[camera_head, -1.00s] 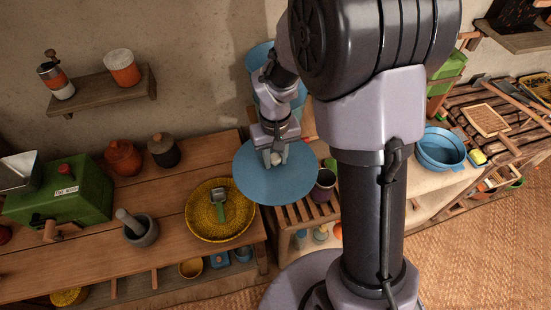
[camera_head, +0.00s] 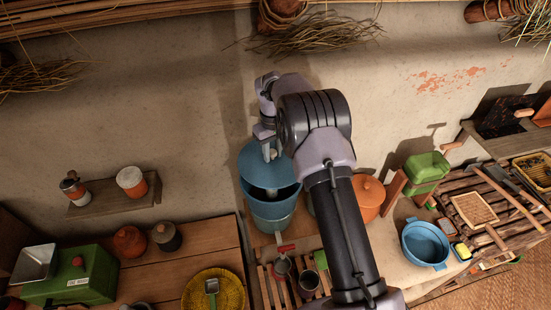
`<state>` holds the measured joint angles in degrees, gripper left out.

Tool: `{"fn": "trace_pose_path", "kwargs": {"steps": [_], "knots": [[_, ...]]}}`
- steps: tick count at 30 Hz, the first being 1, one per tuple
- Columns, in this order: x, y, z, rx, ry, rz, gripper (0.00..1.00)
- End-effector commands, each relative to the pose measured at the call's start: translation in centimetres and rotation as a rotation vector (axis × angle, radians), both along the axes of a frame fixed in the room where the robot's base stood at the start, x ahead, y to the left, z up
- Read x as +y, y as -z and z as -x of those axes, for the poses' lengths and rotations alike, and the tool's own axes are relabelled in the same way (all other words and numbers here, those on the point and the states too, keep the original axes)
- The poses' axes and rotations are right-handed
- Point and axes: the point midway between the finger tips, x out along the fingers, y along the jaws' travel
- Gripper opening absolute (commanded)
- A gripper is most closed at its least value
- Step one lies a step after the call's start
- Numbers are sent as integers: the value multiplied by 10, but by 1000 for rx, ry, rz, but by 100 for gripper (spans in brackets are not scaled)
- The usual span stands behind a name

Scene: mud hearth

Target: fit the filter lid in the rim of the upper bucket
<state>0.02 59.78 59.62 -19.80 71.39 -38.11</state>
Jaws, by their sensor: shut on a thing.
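The filter lid (camera_head: 256,171) is a flat blue disc with a small pale knob. My gripper (camera_head: 268,153) is shut on this knob and holds the lid above the upper bucket. The upper bucket (camera_head: 283,208) is blue and stands against the back wall, on top of another blue bucket. The lid covers the back part of its mouth in this view. The dark inside shows at the front, with a small pale thing in it. The lid looks apart from the rim, but the exact gap cannot be told.
A red-handled tap (camera_head: 286,248) sticks out in front of the buckets, above metal cups. An orange lidded pot (camera_head: 368,199) stands to the right, partly behind my arm. A blue basin (camera_head: 425,243) is farther right. The wooden counter (camera_head: 205,245) lies to the left.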

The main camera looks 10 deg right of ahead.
Motion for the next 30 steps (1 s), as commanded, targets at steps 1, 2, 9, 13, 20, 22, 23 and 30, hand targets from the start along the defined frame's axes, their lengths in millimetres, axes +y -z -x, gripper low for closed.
{"fn": "trace_pose_path", "kwargs": {"steps": [1,2,9,13,20,22,23,30], "knots": [[1,0,-1,-1,-3,0,0],[1,1,-2,-1,-4,0,0],[0,12,-2,-1,-3,0,0],[0,24,-1,0,-2,-1,0],[1,47,-1,-1,-2,-1,0],[1,53,-1,-1,-2,-1,0],[1,57,-1,-2,-2,-2,0],[1,75,-1,-2,-2,-1,0]]}}
